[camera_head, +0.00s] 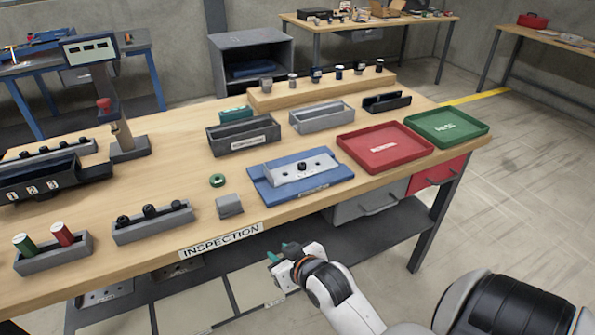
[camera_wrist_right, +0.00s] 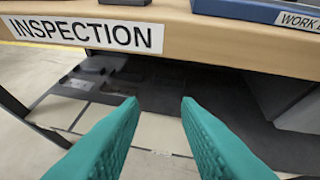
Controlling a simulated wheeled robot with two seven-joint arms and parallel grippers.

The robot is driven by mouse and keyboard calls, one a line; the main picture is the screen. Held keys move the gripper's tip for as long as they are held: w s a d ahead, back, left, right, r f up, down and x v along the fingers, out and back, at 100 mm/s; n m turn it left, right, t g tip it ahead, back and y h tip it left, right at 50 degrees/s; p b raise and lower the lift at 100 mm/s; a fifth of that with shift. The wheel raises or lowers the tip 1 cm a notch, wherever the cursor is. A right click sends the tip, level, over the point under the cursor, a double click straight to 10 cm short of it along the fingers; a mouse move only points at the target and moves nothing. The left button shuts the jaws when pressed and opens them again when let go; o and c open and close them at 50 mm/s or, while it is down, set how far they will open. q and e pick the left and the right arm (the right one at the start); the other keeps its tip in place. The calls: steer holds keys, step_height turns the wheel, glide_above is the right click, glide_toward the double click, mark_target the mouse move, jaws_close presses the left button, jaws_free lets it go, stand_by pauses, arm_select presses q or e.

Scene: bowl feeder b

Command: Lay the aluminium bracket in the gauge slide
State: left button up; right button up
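A light grey metal piece (camera_head: 303,172), which looks like the aluminium bracket, lies on the blue work mat (camera_head: 333,178), with a small black knob-like part on it. A dark unit (camera_head: 80,180) with white number marks stands at the left table edge. It may be the gauge slide, but I cannot tell for sure. My right gripper (camera_head: 279,254) is in front of the table's front edge, apart from the bracket. In the right wrist view its teal fingers (camera_wrist_right: 160,105) are spread with nothing between them. The bracket is not in that view. My left gripper is not in view.
The table edge bears an INSPECTION label (camera_head: 222,240). A red tray (camera_head: 384,163) and a green tray (camera_head: 472,142) stand at the right. A small grey block (camera_head: 229,205) and a green ring (camera_head: 217,180) sit left of the mat. A display (camera_head: 88,49) rises at the back left.

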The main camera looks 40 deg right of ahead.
mark_target(268, 170)
steer(key=w+d+r+t+h, duration=0.1)
steer(key=w+d+r, duration=0.2)
steer(key=w, duration=0.1)
steer(key=w+d+r+m+t+h, duration=0.1)
steer(key=w+d+r+t, duration=0.1)
steer(key=w+r, duration=0.1)
steer(key=w+d+r+m+t+h, duration=0.1)
steer(key=w+d+r+t, duration=0.1)
steer(key=w, duration=0.3)
steer(key=shift+w+d+r+p, duration=0.15)
steer(key=shift+d+r+p, duration=0.3)
steer(key=shift+d, duration=0.35)
steer(key=x, duration=0.5)
steer(key=shift+w+a+f, duration=0.1)
steer(key=shift+w+f, duration=0.05)
steer(key=shift+w, duration=0.2)
jaws_close()
